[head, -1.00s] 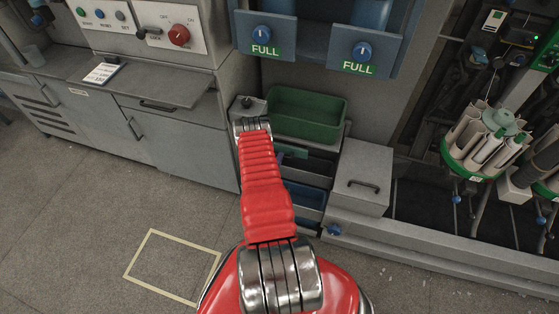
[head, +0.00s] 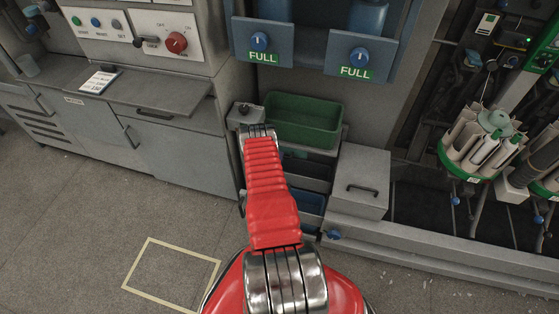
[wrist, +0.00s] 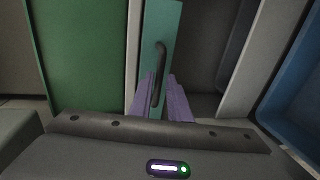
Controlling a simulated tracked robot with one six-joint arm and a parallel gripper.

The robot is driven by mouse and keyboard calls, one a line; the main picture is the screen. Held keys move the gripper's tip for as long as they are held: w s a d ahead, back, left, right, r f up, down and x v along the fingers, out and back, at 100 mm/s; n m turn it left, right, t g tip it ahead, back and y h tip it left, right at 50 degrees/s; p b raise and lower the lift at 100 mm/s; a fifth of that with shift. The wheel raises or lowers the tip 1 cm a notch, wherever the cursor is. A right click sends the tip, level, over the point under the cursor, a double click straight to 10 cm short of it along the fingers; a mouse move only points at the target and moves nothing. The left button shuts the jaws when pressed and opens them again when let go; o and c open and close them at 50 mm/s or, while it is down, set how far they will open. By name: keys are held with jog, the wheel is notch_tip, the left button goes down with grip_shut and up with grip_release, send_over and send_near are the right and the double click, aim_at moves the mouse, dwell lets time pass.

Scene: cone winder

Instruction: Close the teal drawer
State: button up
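The teal drawer (wrist: 158,35) shows in the wrist view as a narrow teal front with a dark bar handle (wrist: 160,72). My gripper (wrist: 162,92) shows two purple fingers, spread apart, one on each side of the handle's near end. I see no clear contact between fingers and handle. In the head view my red arm hides the gripper and most of the drawer.
A green bin (head: 302,120) sits above the drawer, and a blue drawer (head: 311,203) stands below it. A grey box with a handle (head: 360,183) is close on the right. A grey cabinet (head: 180,155) stands left. Floor at front left is clear.

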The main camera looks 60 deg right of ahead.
jog(key=shift+o, duration=1.3)
jog(key=shift+r, duration=0.1)
jog(key=v, duration=1.3)
jog(key=shift+a, duration=0.4)
jog(key=shift+s, duration=0.1)
